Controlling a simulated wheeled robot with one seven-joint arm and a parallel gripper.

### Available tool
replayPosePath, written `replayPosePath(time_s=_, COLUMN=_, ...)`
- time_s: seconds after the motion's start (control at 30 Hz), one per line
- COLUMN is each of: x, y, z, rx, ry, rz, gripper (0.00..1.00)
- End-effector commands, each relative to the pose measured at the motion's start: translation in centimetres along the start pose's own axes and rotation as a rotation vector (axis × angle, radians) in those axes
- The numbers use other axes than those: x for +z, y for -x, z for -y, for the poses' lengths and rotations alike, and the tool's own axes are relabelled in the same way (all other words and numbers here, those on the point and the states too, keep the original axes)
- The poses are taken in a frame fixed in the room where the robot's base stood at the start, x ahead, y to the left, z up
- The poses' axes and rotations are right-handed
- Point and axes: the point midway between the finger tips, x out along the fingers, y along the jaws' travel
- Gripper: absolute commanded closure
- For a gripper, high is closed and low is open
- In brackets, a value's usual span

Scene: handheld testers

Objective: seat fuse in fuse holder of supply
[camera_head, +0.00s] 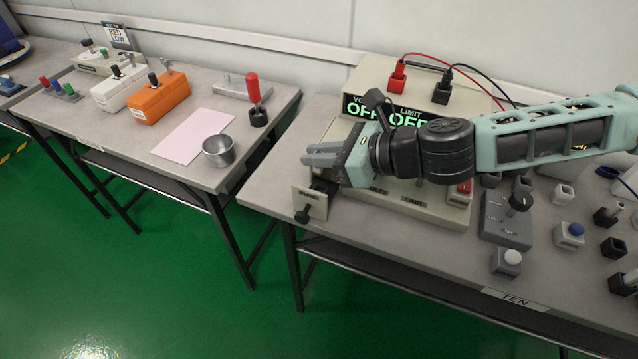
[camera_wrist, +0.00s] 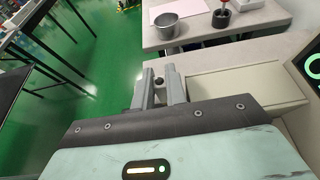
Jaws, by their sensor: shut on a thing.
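The supply (camera_head: 385,190) is a beige unit with a green-lit display reading OFF, partly hidden behind my arm. At its left front, the fuse holder shows as a small beige front plate (camera_head: 311,203) with a dark knob, standing out from the body. A dark part behind the plate is mostly covered by my gripper. My gripper (camera_head: 316,155) points left, just above the holder; its fingers also show in the wrist view (camera_wrist: 160,84). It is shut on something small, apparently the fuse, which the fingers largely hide. A dark round shape shows between the fingers.
Red and black plugs (camera_head: 397,77) with cables sit on top of the supply. A grey switch box (camera_head: 507,215) and several small blocks stand to the right. A floor gap separates the left table, with a metal cup (camera_head: 218,151) and pink sheet (camera_head: 192,135).

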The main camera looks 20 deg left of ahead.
Motion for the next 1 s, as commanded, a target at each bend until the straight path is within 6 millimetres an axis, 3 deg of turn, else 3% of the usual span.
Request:
replayPosePath(time_s=0.5, x=-5.3, y=-2.2, z=0.0, rx=0.000, ry=-0.001, rz=0.000, gripper=1.00)
replayPosePath(time_s=0.7, x=-5.4, y=-2.3, z=0.0, rx=0.000, ry=0.001, rz=0.000, gripper=1.00)
replayPosePath(time_s=0.73, x=-5.4, y=-2.2, z=0.0, rx=0.000, ry=0.001, rz=0.000, gripper=0.81)
replayPosePath(time_s=0.77, x=-5.4, y=-2.2, z=0.0, rx=0.000, ry=0.001, rz=0.000, gripper=0.77)
replayPosePath(time_s=1.0, x=-5.4, y=-2.2, z=0.0, rx=0.000, ry=0.001, rz=0.000, gripper=0.77)
